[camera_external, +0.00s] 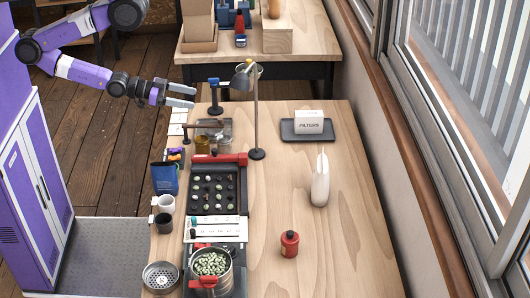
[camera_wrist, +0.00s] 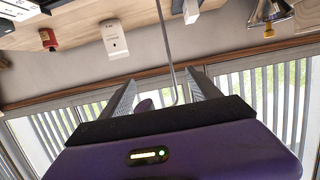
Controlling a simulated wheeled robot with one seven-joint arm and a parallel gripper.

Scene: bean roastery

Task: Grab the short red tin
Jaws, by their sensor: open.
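The short red tin (camera_external: 289,244) stands upright with a dark cap on the bare wood near the front of the table. In the wrist view, which looks upside down, the red tin (camera_wrist: 48,39) shows at the upper left. My gripper (camera_external: 187,97) is open and empty, in the air by the far left corner of the table, well away from the tin. In the wrist view my gripper (camera_wrist: 163,85) has its two fingers spread apart, with nothing held between them.
A white bottle (camera_external: 320,182) stands behind the tin, and a dark tray (camera_external: 307,137) holds a filters box. A tall lamp (camera_external: 256,110) stands near my gripper. A black bean tray (camera_external: 215,190) and a pot (camera_external: 211,266) of beans line the left. Wood around the tin is clear.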

